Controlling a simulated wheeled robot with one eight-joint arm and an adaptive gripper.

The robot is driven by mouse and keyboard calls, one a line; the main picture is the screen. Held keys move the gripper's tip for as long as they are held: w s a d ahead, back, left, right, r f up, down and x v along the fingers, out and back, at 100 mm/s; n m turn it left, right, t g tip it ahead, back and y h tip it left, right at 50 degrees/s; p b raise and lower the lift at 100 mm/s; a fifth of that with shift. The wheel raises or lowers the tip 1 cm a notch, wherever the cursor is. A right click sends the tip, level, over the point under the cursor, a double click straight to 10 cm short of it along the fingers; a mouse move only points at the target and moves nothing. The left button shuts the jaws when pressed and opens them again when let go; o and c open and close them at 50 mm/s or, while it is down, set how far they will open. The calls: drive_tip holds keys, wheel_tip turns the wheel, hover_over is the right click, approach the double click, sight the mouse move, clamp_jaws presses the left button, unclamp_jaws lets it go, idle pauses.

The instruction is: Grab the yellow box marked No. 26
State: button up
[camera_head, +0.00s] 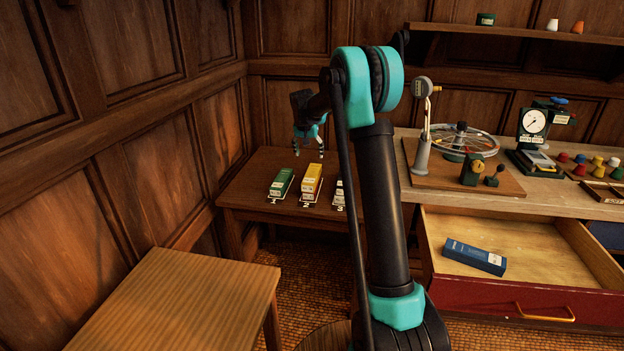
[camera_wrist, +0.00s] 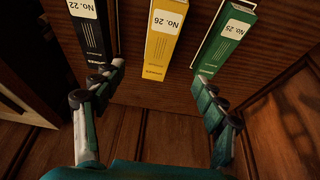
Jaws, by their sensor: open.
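The yellow box (camera_head: 312,181) lies on the small dark wooden table, at the place marked 2. In the wrist view the yellow box (camera_wrist: 163,45) carries a white label reading No. 26, seen upside down. My gripper (camera_head: 308,154) is open and empty above the far part of that table, behind the boxes. In the wrist view my gripper's (camera_wrist: 158,74) fingers are spread, one to either side of the yellow box's near end, with nothing between them held.
A green box (camera_wrist: 225,35), No. 25, and a black box (camera_wrist: 92,30), No. 22, flank the yellow one with narrow gaps. My arm partly hides the black box in the head view. A blue box (camera_head: 474,257) lies in the open drawer (camera_head: 545,296). Panelled walls stand close behind.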

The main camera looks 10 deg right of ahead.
approach(312, 173)
drive_tip(key=x, duration=0.5)
drive_tip(key=shift+s+a+f, duration=0.1)
drive_tip(key=shift+s+f, duration=0.2)
drive_tip(key=shift+x, duration=2.6)
drive_tip(key=shift+w+r, duration=0.15)
drive_tip(key=c, duration=1.5)
drive_tip(key=shift+r, duration=0.1)
